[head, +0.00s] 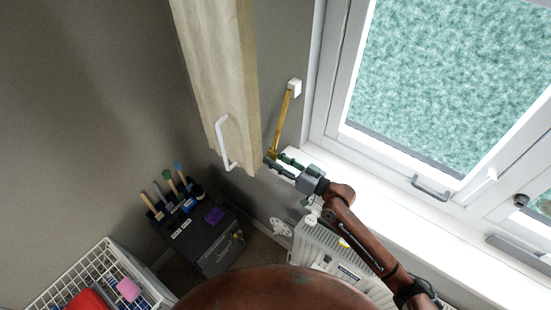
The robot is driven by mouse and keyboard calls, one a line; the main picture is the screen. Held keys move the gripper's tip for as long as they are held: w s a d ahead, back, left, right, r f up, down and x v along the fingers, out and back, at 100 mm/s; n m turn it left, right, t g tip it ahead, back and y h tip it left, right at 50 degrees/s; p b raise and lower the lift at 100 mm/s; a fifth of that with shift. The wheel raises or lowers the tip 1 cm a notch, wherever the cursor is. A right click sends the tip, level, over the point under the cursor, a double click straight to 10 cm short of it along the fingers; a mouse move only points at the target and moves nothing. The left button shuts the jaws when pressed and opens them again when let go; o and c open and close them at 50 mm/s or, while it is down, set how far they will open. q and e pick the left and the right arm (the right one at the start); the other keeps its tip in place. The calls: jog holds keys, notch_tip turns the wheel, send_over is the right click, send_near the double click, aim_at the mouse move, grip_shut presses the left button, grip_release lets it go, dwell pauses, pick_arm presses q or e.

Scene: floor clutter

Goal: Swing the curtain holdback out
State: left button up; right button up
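The curtain holdback (283,120) is a thin brass-yellow bar. It hangs from a white wall mount (294,88) beside the window frame, and its lower end slants down and left, close to the wooden panel. My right gripper (274,159) reaches in from the lower right. Its two dark fingers are apart, with a gap between them, and their tips are just below the bar's lower end. I cannot tell whether they touch it. My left gripper is out of view.
A pale wooden panel (222,75) with a white handle (225,145) stands left of the holdback. The window (450,90) and white sill (350,190) are at right. Below are a radiator (318,240), a dark tool box (200,230) and a wire basket (95,272).

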jog(key=c, duration=0.8)
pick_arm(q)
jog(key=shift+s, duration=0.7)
pick_arm(e)
grip_shut()
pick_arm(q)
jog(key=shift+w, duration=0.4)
